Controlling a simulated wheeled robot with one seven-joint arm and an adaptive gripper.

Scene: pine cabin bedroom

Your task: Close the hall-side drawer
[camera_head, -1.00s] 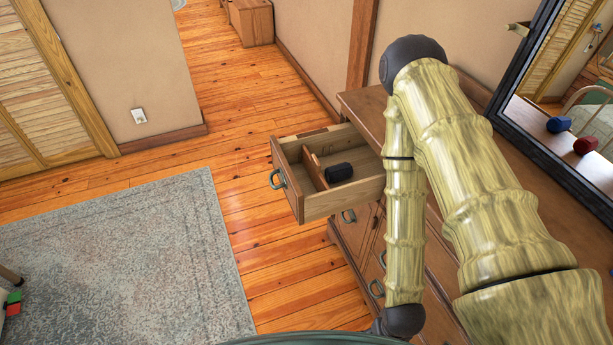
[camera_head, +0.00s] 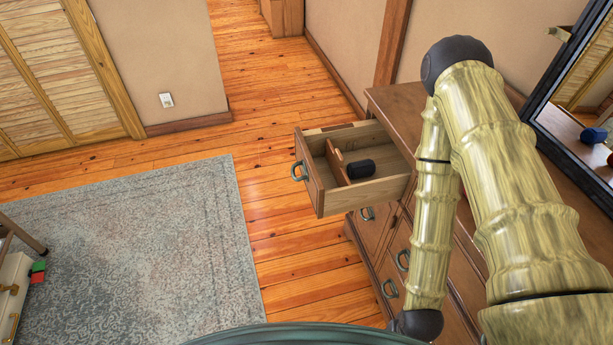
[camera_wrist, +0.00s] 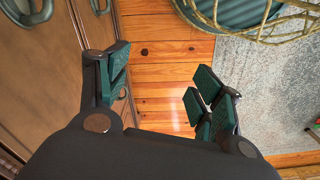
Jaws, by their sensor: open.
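The open drawer (camera_head: 338,198) sticks out of the far end of the brown dresser (camera_head: 385,98) in the head view. Floorboards lie below the fingers, and dresser fronts with teal handles (camera_wrist: 28,10) are at the left. In the head view my gripper is hidden; my arm passes over the dresser, right of the drawer.
A grey-blue rug (camera_head: 150,250) covers the floor at left. Bare floorboards (camera_head: 285,255) lie between rug and dresser. A framed mirror (camera_head: 570,130) stands on the dresser top. Red and green blocks (camera_head: 38,271) sit by a white piece of furniture (camera_head: 12,295) at lower left.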

